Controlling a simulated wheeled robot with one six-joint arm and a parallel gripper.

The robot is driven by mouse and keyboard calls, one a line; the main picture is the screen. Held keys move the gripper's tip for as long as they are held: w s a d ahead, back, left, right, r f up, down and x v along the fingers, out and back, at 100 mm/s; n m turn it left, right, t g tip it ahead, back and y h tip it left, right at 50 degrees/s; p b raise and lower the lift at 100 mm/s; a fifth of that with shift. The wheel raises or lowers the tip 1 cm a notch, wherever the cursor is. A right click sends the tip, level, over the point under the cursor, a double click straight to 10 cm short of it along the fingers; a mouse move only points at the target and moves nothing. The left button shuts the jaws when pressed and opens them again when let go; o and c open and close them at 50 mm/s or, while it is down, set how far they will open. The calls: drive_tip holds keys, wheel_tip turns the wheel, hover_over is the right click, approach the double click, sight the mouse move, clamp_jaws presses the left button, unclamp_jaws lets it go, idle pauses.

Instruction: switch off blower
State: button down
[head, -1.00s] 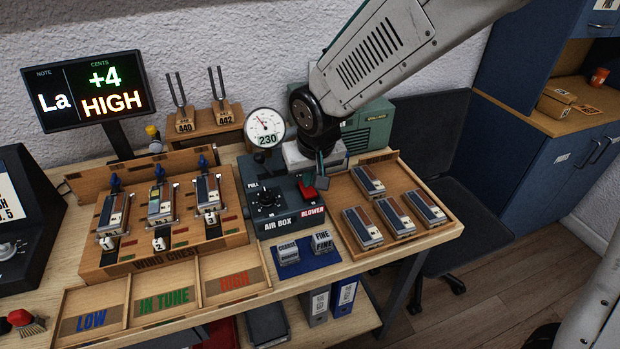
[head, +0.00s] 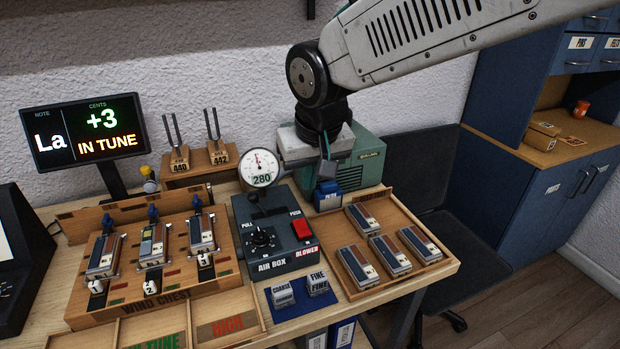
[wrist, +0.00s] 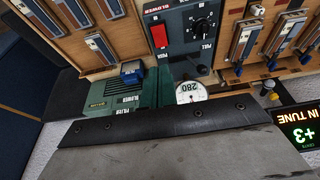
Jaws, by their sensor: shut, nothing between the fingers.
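The red blower switch (head: 301,229) is on the right of the dark air box (head: 270,262), above the BLOWER label. It also shows in the wrist view (wrist: 159,36). I cannot tell from its look whether it is on or off. The gauge (head: 260,167) behind the box reads 280. The green blower (head: 366,165) stands at the back, partly hidden by my arm. My gripper (head: 327,172) is shut and empty, raised in front of the blower, above and behind the switch and apart from it.
A blue filter block (head: 327,196) stands below my gripper. A wooden tray (head: 437,267) with several reed blocks is at right. The wind chest (head: 165,298) is at left. The display (head: 85,133) reads La +3 IN TUNE. Tuning forks (head: 196,158) stand behind.

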sight(300, 222)
drive_tip(key=x, duration=0.9)
drive_tip(key=w+x, duration=0.1)
drive_tip(key=x, duration=0.4)
drive_tip(key=shift+a, duration=0.2)
drive_tip(key=shift+r, duration=0.1)
